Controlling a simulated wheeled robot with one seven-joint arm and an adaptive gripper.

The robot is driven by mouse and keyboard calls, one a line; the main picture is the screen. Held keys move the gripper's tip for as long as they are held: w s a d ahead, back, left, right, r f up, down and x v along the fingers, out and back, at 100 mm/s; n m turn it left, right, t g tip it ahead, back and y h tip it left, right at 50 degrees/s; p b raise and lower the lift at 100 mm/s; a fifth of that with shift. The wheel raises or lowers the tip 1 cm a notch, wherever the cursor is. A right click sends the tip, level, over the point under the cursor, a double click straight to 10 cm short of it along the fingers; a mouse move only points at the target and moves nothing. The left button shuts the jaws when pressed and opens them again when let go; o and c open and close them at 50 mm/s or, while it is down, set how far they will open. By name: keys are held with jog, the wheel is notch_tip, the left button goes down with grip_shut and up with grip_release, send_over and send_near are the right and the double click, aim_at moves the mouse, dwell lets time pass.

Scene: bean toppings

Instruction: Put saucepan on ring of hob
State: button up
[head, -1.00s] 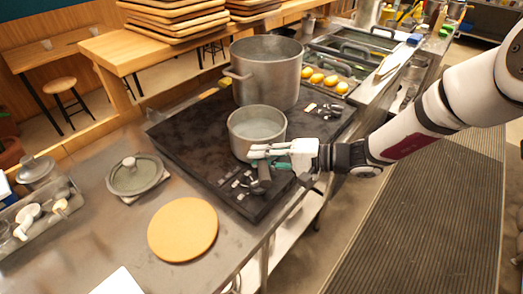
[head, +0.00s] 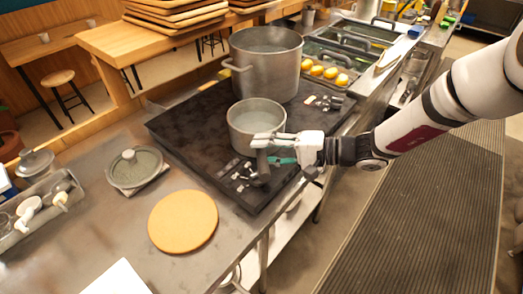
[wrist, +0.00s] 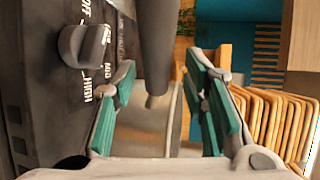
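The grey metal saucepan (head: 257,114) stands on the front part of the black hob (head: 190,130), and looks upright. Its dark handle (head: 262,165) points toward the front edge, over the knobs. My gripper (head: 268,148) is beside the saucepan's front right side, at the handle. In the wrist view my gripper (wrist: 165,108) has its two teal-padded fingers wide apart. The handle (wrist: 156,50) comes down from the top between them, with a gap visible on both sides. A hob knob (wrist: 85,45) shows at left. Separate rings are hard to make out on the dark hob.
A large stockpot (head: 265,70) stands at the back of the hob. A lid (head: 134,168) and a round wooden board (head: 183,221) lie on the steel counter to the left. Trays with yellow food (head: 325,72) are behind right. Bare hob lies left of the saucepan.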

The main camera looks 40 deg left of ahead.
jog(key=b+v, duration=0.1)
jog(key=v, duration=0.9)
jog(key=shift+d, duration=0.35)
jog(key=shift+w, duration=0.15)
jog(key=s+d+r+m+t+h, duration=0.1)
jog(key=s+d+r+t+h, duration=0.2)
jog(key=d, duration=0.9)
jog(key=s+d+r+m+t+h, duration=0.1)
jog(key=s+d+r+t+h, duration=0.2)
jog(key=d, duration=0.9)
jog(key=s+d+r+m+t+h, duration=0.1)
jog(key=s+d+r+t+h, duration=0.2)
jog(key=s+d+r+h, duration=0.5)
jog(key=s+d, duration=0.2)
jog(key=d, duration=0.2)
jog(key=shift+s+d+r+t, duration=0.25)
jog(key=shift+t, duration=0.15)
